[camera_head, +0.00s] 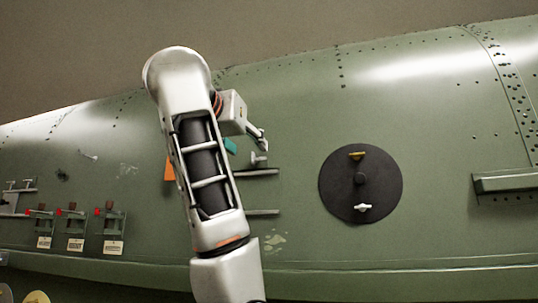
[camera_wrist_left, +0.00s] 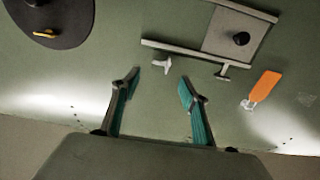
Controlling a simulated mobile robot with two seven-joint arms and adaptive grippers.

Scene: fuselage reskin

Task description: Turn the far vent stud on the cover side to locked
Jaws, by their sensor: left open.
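A pale winged stud (camera_head: 258,160) stands on the green fuselage just above the upper rail (camera_head: 258,172). It also shows in the left wrist view (camera_wrist_left: 162,65), just ahead of the gap between my fingertips and apart from them. A second T-shaped stud (camera_wrist_left: 222,72) is beside the rail, nearer the orange tag; my arm hides it in the head view. A grey cover plate (camera_wrist_left: 215,38) with a black knob lies between the rails. My left gripper (camera_wrist_left: 159,84) is open and empty, and shows in the head view (camera_head: 248,144). My right gripper is not in view.
A black disc (camera_head: 336,185) with a yellow tab and a white wing handle is to the right. An orange tag (camera_wrist_left: 265,85) hangs near the rail. Several red-marked latches (camera_head: 72,212) sit at left. A ledge (camera_head: 505,181) juts out at right.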

